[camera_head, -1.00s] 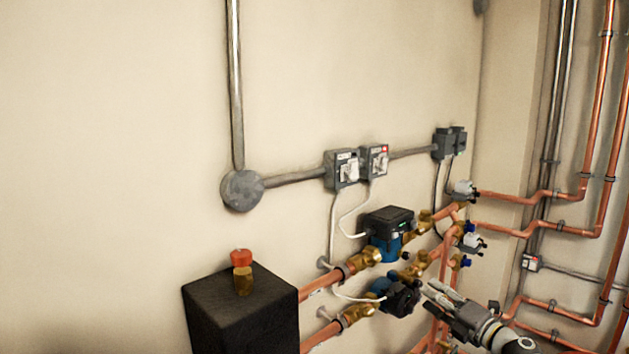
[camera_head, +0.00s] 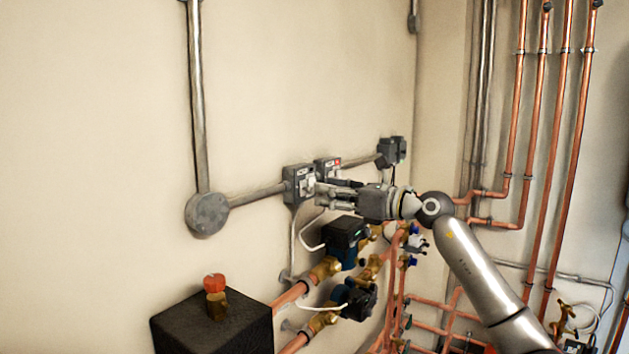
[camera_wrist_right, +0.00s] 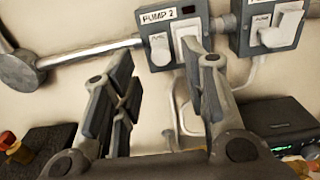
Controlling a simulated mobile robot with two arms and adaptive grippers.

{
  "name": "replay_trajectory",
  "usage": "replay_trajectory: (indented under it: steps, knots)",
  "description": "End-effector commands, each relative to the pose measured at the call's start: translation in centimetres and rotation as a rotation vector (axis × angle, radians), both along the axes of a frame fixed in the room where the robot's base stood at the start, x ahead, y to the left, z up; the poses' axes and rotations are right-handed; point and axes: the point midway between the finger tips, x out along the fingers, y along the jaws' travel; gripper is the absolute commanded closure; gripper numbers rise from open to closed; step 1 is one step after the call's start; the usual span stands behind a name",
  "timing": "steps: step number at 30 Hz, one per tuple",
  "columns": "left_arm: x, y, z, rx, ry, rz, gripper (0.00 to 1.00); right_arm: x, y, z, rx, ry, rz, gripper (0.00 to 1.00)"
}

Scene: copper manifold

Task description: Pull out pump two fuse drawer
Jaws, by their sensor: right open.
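The PUMP 2 switch box (camera_wrist_right: 144,25) is a grey wall box with its label at the top in the right wrist view. It also shows in the head view (camera_head: 292,185) as the left of two boxes. Its face carries a small white marked part (camera_wrist_right: 160,47) and a larger white part beside it (camera_wrist_right: 186,38). I cannot tell for sure which is the fuse drawer. My right gripper (camera_head: 317,190) is open and empty, its fingers pointing at this box. In the right wrist view the fingers (camera_wrist_right: 162,75) spread below the box face, and the right finger overlaps the larger white part's lower end.
A second similar box (camera_wrist_right: 238,38) sits close on the right. A conduit (camera_wrist_right: 92,52) runs left to a round junction box (camera_head: 206,215). Pale cables hang below the boxes. Pumps (camera_head: 343,232) and copper pipes lie beneath my right arm. The wall at left is clear.

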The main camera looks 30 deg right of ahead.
Motion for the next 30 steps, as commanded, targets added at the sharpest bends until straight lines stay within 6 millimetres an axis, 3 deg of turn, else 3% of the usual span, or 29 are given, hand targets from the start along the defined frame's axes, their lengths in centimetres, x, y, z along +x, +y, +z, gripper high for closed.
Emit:
replay_trajectory:
  steps: [3, 9, 20, 30]
  knots:
    - [0.0, 0.4, 1.4, 0.004, 0.000, -0.002, 0.60, 1.8, 0.8, 0.4, 0.003, 0.000, 0.002, 0.60]
    - [0.0, 0.8, 2.1, 0.009, 0.000, -0.001, 0.60, 3.6, 1.5, 0.1, 0.002, 0.001, 0.000, 0.60]
    - [0.0, 0.9, 2.2, 0.010, 0.000, 0.001, 0.60, 4.0, 1.6, -0.1, 0.000, 0.001, -0.001, 0.60]
    - [0.1, 0.9, 2.2, 0.011, 0.000, 0.002, 0.60, 4.0, 1.6, -0.1, 0.001, 0.001, -0.001, 1.00]
